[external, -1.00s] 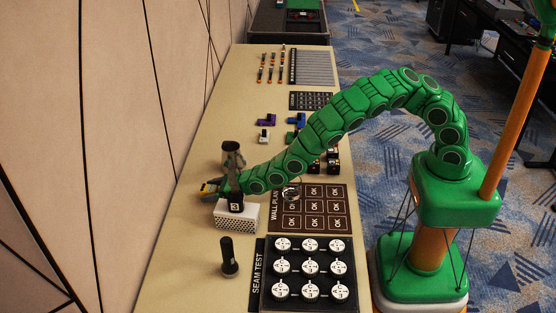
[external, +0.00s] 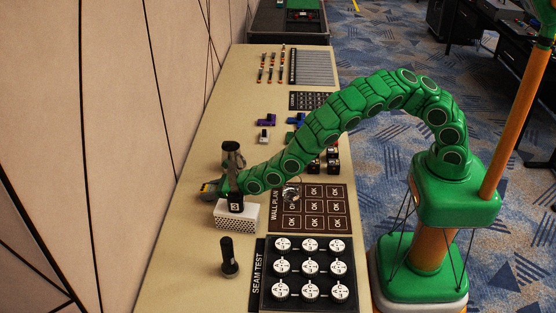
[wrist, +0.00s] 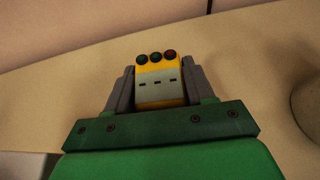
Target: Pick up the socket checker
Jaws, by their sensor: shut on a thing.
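The socket checker (wrist: 160,82) is a small yellow block with a pale grey face, dark slots and three round lights, green, green and red. In the wrist view it sits between the two grey fingers of my gripper (wrist: 160,88), which are shut on its sides. In the external view my gripper (external: 212,189) is at the left end of the green arm, near the table's left edge. Only a little of the yellow checker (external: 206,187) shows there. I cannot tell whether it touches the table.
A white perforated box (external: 236,217) with a black block (external: 235,202) on it stands just in front of my gripper. A dark cylinder (external: 232,150) is close behind. A black torch-like object (external: 229,258) stands nearer. The wall is to the left.

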